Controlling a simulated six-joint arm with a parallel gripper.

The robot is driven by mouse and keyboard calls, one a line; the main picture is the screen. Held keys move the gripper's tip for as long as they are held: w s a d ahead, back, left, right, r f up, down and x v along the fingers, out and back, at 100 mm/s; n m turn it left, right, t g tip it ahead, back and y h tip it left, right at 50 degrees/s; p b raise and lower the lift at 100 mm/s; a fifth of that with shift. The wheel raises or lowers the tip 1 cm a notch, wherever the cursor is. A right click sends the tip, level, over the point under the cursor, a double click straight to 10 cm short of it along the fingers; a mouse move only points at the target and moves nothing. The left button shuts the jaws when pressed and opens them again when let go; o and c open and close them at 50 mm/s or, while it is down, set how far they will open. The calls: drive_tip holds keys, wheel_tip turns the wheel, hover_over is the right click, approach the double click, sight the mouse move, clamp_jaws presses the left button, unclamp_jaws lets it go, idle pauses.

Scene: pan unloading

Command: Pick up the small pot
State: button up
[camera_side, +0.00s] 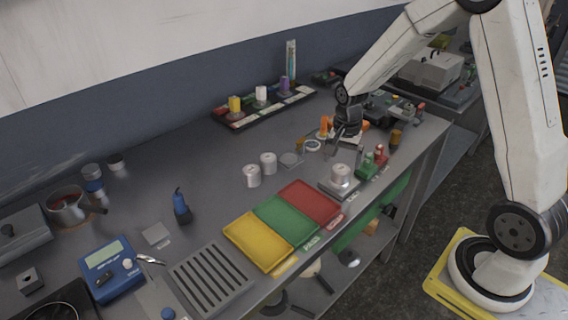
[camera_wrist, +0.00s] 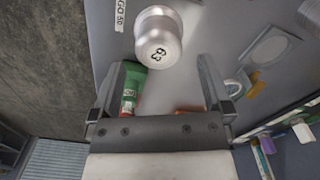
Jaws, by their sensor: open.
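In the wrist view a silver pot (camera_wrist: 158,42) marked 63 lies just beyond my fingertips, slightly left of the middle of the gap. Two similar silver pots (camera_side: 252,177) (camera_side: 268,163) stand close together left of my gripper. I cannot tell which is the task's small pot. My gripper (camera_side: 343,138) is open and empty above the bench, behind the pot on the plate. It also shows in the wrist view (camera_wrist: 167,68).
Yellow (camera_side: 258,240), green (camera_side: 287,219) and red (camera_side: 310,203) trays lie in front. A small green and red item (camera_side: 372,163) stands right of the plate; a green one (camera_wrist: 131,88) shows beside my left finger.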

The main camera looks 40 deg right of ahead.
sight(341, 168)
drive_tip(key=shift+f, duration=0.1)
drive_tip(key=shift+s+f, duration=0.1)
drive_tip(key=shift+f, duration=2.4)
drive_tip(key=c, duration=1.2)
drive_tip(key=shift+r, duration=0.1)
drive_tip(key=shift+r, duration=0.7)
drive_tip(key=shift+s+a+r, duration=0.5)
drive_tip(key=shift+s+r, duration=1.4)
drive_tip(key=shift+s, duration=0.4)
drive_tip(key=shift+s+a+r, duration=0.5)
drive_tip(key=shift+s+r, duration=1.4)
drive_tip(key=shift+s, duration=0.35)
drive_tip(key=shift+s+a+r, duration=0.5)
drive_tip(key=shift+s+r, duration=1.4)
drive_tip(key=shift+s, duration=0.4)
